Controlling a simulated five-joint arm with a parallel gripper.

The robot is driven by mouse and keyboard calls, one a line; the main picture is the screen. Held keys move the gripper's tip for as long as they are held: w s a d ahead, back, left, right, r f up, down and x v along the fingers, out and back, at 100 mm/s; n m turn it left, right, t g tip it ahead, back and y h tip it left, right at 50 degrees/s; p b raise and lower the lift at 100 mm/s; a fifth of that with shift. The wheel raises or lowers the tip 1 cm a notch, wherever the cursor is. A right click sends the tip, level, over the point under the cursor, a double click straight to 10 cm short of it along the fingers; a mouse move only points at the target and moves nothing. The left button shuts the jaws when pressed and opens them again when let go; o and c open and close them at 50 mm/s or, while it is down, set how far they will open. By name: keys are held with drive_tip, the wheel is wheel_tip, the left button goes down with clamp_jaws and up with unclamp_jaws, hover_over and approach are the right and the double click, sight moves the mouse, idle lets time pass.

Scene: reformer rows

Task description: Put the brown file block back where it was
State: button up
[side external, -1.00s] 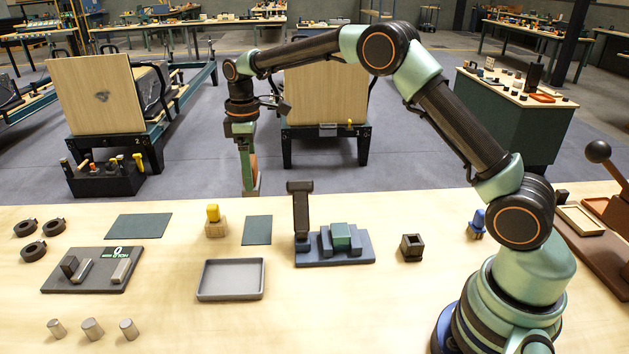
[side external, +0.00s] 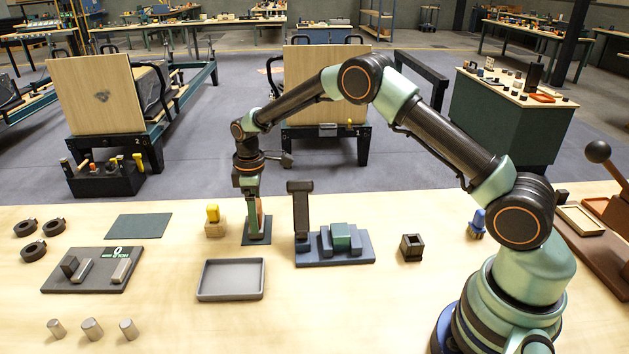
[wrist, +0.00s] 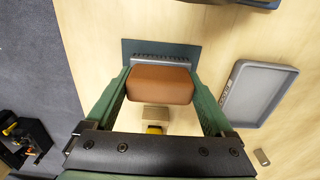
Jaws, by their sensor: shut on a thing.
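The brown file block (wrist: 160,85) shows between my gripper's green fingers in the wrist view, with a grey ridged strip along its far edge. My gripper (side external: 255,222) is shut on it. In the side external view the gripper points down over the dark green mat (side external: 249,240). The mat also shows beyond the block in the wrist view (wrist: 130,47). I cannot tell whether the block touches the mat. The fingers mostly hide the block in the side external view.
A wooden block with a yellow top (side external: 213,222) stands close left of the mat. A grey tray (side external: 231,294) lies in front. A blue-grey fixture (side external: 355,250) with a tall dark post (side external: 300,208) stands close right. The table's far edge is just behind.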

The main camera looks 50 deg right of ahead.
drive_tip(key=o, duration=1)
drive_tip(key=shift+f, duration=0.15)
drive_tip(key=shift+o, duration=0.2)
drive_tip(key=s+r+m+t, duration=0.1)
drive_tip(key=s+r, duration=0.1)
drive_tip(key=r, duration=0.8)
drive_tip(key=s+r+m, duration=0.1)
drive_tip(key=s+r, duration=0.2)
drive_tip(key=r, duration=0.7)
drive_tip(key=s+d+r+m+t, duration=0.1)
drive_tip(key=s+m+t, duration=0.1)
drive_tip(key=s, duration=0.8)
drive_tip(key=s+d+r+m+t, duration=0.1)
drive_tip(key=s+m, duration=0.4)
drive_tip(key=s, duration=0.5)
drive_tip(key=shift+d+r+t, duration=0.35)
drive_tip(key=shift+d+t, duration=0.05)
drive_tip(key=shift+t, duration=0.4)
drive_tip(key=shift+s, duration=0.1)
